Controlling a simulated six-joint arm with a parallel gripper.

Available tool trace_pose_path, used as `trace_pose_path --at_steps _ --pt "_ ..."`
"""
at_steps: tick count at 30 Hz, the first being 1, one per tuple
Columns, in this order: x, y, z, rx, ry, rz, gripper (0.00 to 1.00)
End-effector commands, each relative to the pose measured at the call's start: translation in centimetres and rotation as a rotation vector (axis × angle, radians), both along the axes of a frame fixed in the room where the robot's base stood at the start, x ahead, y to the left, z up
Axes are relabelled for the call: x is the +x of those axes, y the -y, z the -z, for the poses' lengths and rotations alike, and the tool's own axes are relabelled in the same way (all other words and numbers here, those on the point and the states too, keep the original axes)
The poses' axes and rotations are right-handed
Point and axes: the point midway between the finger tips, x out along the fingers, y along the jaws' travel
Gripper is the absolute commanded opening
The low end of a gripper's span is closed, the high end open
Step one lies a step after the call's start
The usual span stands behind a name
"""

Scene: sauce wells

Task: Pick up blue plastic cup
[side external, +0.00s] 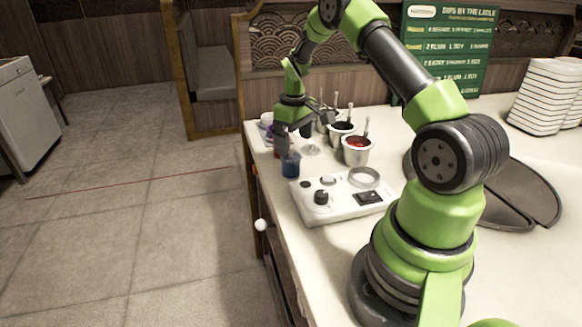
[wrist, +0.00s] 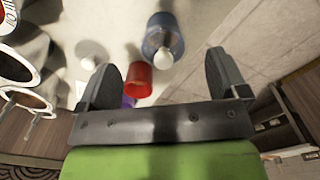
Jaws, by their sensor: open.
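The blue plastic cup (side external: 290,165) stands upright on the counter near its left edge, just left of the white control box. In the wrist view the blue cup (wrist: 168,30) is at the top centre, beyond the fingertips. My gripper (side external: 296,140) points down above and behind the cup in the side view. In the wrist view my gripper (wrist: 163,70) has its fingers wide apart and nothing is clamped between them. A red cup (wrist: 138,78) sits between the fingers, nearer the left one. A purple item (wrist: 129,101) shows behind it, mostly hidden by the gripper.
A white control box (side external: 345,198) with a metal ring stands right of the blue cup. Metal pots with ladles, one holding red sauce (side external: 356,148), stand behind.

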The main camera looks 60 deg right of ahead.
Motion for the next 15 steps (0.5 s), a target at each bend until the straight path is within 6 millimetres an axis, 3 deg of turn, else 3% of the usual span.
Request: trace_pose_path --at_steps 15 --pt "0.2 -0.2 6.0 0.000 -0.001 0.002 0.92"
